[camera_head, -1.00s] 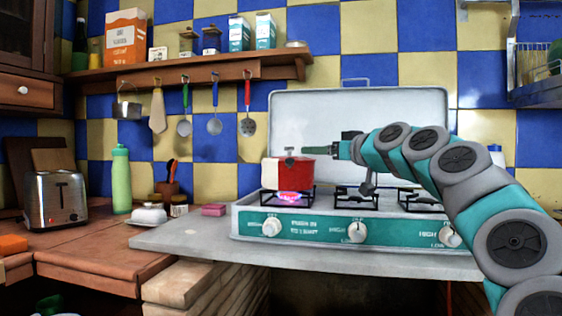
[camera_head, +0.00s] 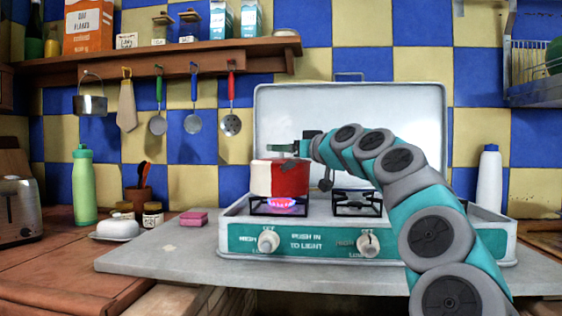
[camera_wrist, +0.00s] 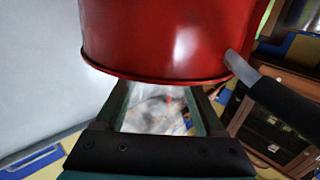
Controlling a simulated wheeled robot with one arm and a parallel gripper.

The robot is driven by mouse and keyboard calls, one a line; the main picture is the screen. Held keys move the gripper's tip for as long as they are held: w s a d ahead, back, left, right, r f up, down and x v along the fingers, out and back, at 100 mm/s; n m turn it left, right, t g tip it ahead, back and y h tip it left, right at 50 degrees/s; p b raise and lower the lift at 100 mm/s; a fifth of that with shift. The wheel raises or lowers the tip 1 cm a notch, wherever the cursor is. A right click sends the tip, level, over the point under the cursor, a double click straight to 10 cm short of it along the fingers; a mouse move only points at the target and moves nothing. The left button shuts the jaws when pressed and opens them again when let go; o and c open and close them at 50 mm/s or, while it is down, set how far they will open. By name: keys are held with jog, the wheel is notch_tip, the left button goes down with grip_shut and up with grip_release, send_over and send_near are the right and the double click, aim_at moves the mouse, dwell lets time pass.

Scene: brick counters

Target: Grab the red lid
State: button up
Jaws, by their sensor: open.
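A red and white pot (camera_head: 290,180) stands on the lit left burner of the stove. Its red side also fills the top of the wrist view (camera_wrist: 165,40), with a rim along the lower edge and a handle at right. A thin red band shows at the pot's top in the head view; I cannot tell a separate red lid from the pot. My gripper (camera_head: 292,148) is at the pot's top edge. In the wrist view my gripper (camera_wrist: 160,100) has its two fingers apart, with a blurred, pale patch between them. Contact with the pot cannot be told.
The stove (camera_head: 310,240) has its white cover (camera_head: 400,105) raised behind the pot. A purple flame (camera_head: 281,203) burns under the pot. A pink sponge (camera_head: 193,219) lies left of the stove. A white bottle (camera_head: 489,180) stands at right. Utensils hang on the wall above left.

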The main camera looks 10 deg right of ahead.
jog(key=shift+p+x, duration=0.65)
jog(key=shift+x, duration=1.75)
jog(key=shift+d, duration=0.1)
jog(key=shift+c, duration=0.3)
grip_shut()
